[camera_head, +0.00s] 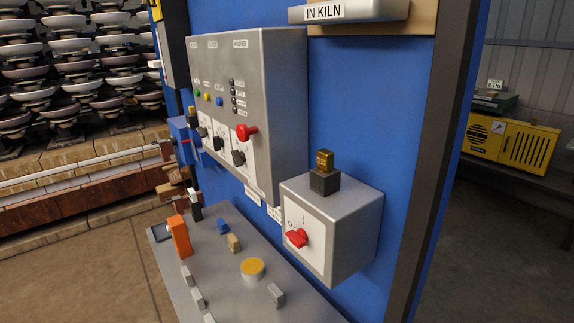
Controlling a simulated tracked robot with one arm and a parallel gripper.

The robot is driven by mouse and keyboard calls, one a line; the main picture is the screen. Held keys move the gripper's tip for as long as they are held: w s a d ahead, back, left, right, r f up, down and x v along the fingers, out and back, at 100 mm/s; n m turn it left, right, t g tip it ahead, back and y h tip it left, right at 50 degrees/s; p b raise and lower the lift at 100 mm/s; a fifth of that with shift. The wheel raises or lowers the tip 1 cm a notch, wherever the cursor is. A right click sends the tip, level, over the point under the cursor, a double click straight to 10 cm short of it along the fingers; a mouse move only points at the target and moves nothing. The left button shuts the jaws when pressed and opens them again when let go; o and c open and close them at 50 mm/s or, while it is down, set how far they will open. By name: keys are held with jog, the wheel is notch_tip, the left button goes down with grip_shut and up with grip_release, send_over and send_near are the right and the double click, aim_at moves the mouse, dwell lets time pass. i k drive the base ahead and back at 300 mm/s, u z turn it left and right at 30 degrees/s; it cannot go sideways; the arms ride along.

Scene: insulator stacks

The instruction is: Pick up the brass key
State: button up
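A brass-coloured key-like piece (324,160) stands upright in a dark block on top of a grey switch box (350,225). The box is fixed to the blue panel and has a red rotary handle (296,238) on its white front plate. A smaller brass-coloured piece (192,112) shows at the left edge of the large grey control box; it is too small to tell what it is. My gripper is not in view.
The large grey control box (285,120) juts from the blue panel (360,110). Below it is a grey shelf (210,270) with an orange block (179,236), a yellow-topped disc (253,268) and small blocks. A yellow case (520,145) stands at right. Space before the switch box looks clear.

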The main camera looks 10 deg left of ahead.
aim_at(325, 158)
jog(key=u, duration=0.1)
jog(key=i, duration=1)
jog(key=z, duration=0.1)
